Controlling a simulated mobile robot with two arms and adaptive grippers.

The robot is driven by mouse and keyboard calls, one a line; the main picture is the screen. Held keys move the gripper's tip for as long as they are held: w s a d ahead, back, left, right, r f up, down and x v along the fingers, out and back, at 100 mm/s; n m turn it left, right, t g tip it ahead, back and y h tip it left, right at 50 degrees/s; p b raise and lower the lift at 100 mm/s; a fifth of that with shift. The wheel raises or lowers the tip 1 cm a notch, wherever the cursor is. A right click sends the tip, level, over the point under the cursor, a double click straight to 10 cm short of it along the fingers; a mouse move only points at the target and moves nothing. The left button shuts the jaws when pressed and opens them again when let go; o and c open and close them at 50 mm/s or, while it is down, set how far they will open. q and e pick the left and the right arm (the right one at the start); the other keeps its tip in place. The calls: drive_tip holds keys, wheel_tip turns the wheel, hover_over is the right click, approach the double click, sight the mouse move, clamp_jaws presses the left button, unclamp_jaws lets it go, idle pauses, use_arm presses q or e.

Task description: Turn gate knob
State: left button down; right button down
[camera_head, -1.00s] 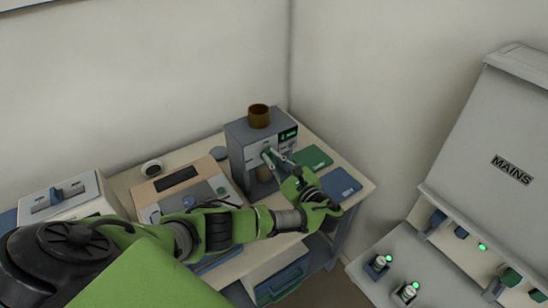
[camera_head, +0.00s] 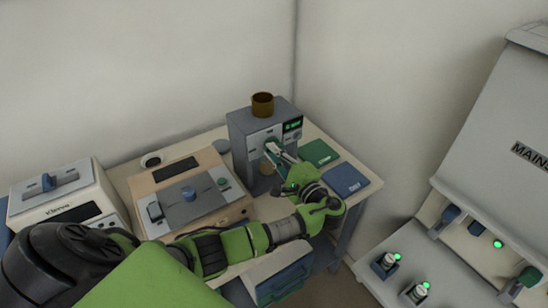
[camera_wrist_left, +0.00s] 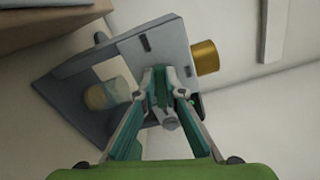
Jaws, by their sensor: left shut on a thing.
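A grey box-shaped device (camera_head: 240,138) with a brown cup on top stands at the back right of the bench. It also shows tilted in the left wrist view (camera_wrist_left: 75,95). The gate knob (camera_wrist_left: 161,86) is a green handle on its front face. My left gripper (camera_head: 272,149) reaches the front of the device from the right. In the left wrist view my left gripper (camera_wrist_left: 165,88) has its two fingertips shut on the knob from both sides. The fingers cover most of the knob in the head view. A round tan container (camera_wrist_left: 102,95) sits in the recess below. My right gripper is not in view.
A tan machine with a grey lid (camera_head: 185,200) and a white machine (camera_head: 62,205) stand to the left. Green (camera_head: 320,153) and blue (camera_head: 345,179) pads lie right of the device. The MAINS cabinet (camera_head: 490,140) stands at the right.

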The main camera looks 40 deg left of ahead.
use_arm(q)
drive_tip(key=shift+f+n+b, duration=0.25)
drive_tip(key=shift+n+b, duration=0.55)
drive_tip(key=shift+n, duration=0.05)
drive_tip(key=shift+f+n+b, duration=0.2)
drive_tip(key=shift+n+b, duration=0.55)
drive_tip(key=shift+n, duration=0.1)
drive_tip(key=c, duration=2.1)
unclamp_jaws()
drive_tip(key=shift+r, duration=0.1)
drive_tip(key=v, duration=1.2)
drive_tip(key=shift+s, duration=0.1)
